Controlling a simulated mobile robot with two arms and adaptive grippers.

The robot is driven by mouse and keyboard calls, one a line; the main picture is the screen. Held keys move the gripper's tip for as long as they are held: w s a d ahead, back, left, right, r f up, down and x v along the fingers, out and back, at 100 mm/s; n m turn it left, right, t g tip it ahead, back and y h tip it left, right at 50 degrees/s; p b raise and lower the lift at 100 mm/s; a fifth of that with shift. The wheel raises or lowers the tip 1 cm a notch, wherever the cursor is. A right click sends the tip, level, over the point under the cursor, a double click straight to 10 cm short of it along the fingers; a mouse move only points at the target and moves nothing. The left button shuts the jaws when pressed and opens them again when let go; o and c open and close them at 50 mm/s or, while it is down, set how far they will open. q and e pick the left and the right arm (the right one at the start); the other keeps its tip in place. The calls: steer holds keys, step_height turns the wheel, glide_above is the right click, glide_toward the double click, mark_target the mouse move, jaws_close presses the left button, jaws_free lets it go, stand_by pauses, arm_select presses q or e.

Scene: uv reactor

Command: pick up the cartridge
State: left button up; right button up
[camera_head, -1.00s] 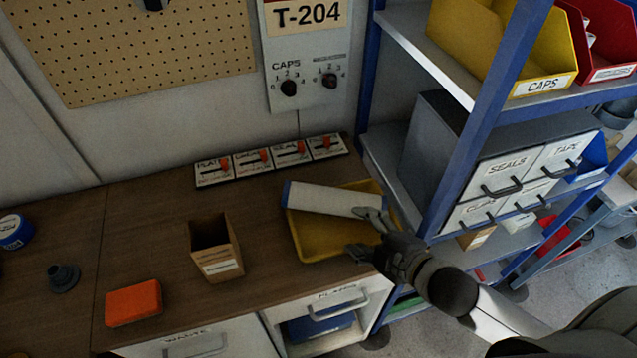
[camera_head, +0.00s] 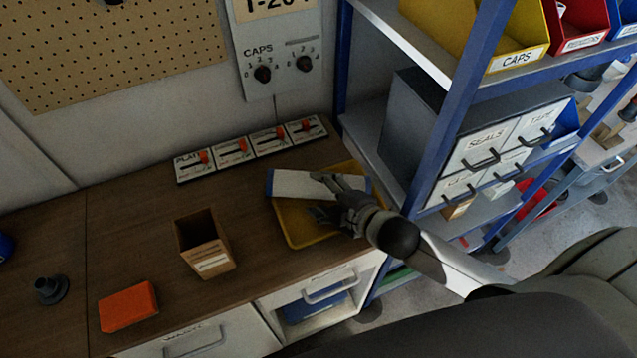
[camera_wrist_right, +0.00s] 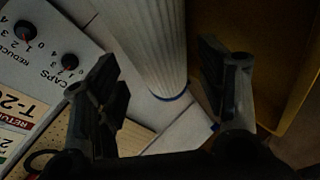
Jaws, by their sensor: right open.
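The cartridge (camera_head: 293,184) is a white cylinder with a blue end, lying across the back of the yellow tray (camera_head: 303,240) on the bench. My right gripper (camera_head: 318,195) is open at the cartridge, with one finger over its right part and the other in front of it. In the right wrist view the cartridge (camera_wrist_right: 150,45) is ribbed, with a blue rim, and lies between the spread fingers of the gripper (camera_wrist_right: 160,85). Gaps show there beside it. The gripper and wrist partly hide the cartridge's right part in the head view. My left gripper is not in view.
A brown open box (camera_head: 205,245) and an orange block (camera_head: 128,306) stand left of the tray. Switch plates (camera_head: 250,148) line the bench's back. A blue-framed shelf (camera_head: 455,120) rises close on the right. Bare bench lies left of the box.

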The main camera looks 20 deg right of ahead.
mark_target(317, 190)
steer(key=shift+p+x, duration=0.6)
steer(key=shift+x, duration=1.6)
steer(key=shift+d+r, duration=0.1)
steer(key=shift+d, duration=0.05)
steer(key=c, duration=0.9)
steer(key=shift+w+r, duration=0.1)
steer(key=shift+r, duration=0.05)
